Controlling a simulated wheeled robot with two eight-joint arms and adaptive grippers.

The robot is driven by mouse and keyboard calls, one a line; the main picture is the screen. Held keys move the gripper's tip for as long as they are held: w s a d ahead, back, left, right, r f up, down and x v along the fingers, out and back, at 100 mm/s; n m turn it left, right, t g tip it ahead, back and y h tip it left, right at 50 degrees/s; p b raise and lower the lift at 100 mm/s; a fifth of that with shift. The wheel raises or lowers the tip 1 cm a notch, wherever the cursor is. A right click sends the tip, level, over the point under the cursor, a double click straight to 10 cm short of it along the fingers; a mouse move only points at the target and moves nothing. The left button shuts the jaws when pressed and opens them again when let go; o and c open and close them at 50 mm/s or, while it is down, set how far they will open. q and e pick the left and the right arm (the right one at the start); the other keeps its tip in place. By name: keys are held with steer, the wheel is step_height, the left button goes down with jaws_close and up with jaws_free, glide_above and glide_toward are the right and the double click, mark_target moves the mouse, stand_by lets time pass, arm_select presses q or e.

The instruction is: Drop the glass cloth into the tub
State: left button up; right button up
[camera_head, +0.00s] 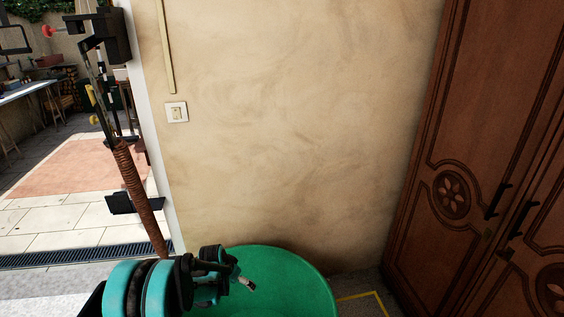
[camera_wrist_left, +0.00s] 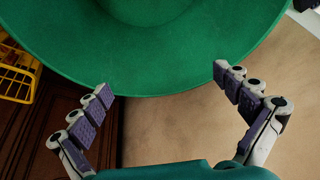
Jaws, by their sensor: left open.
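The tub (camera_head: 290,280) is a wide, round green thing at the bottom middle of the head view. It also fills the top of the left wrist view (camera_wrist_left: 180,70), with its curved rim showing. My left gripper (camera_head: 240,281) is over the tub's left part in the head view. In the left wrist view its two fingers (camera_wrist_left: 163,82) are spread wide with nothing between them, and the tub's rim lies behind the fingertips. I cannot make out a glass cloth in either view. My right gripper is in neither view.
A brown wooden door or cupboard (camera_head: 470,160) with dark handles stands at the right. A beige wall (camera_head: 290,120) with a switch (camera_head: 177,112) is behind the tub. A doorway to a paved yard opens at the left. A yellow crate (camera_wrist_left: 15,72) shows in the left wrist view.

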arm_select(q)
steer(key=s+r+n+t+y, duration=0.1)
steer(key=s+r, duration=0.6)
steer(key=r, duration=0.3)
steer(key=s+r+n+t, duration=0.1)
steer(key=s+r+n, duration=0.1)
steer(key=s+r, duration=0.65)
steer(key=s+r+n, duration=0.1)
steer(key=s, duration=0.7)
steer(key=s+a+r+n+t, duration=0.1)
steer(key=s, duration=0.7)
steer(key=shift+a+r+y, duration=0.25)
steer(key=shift+r+y, duration=0.1)
steer(key=shift+y, duration=0.05)
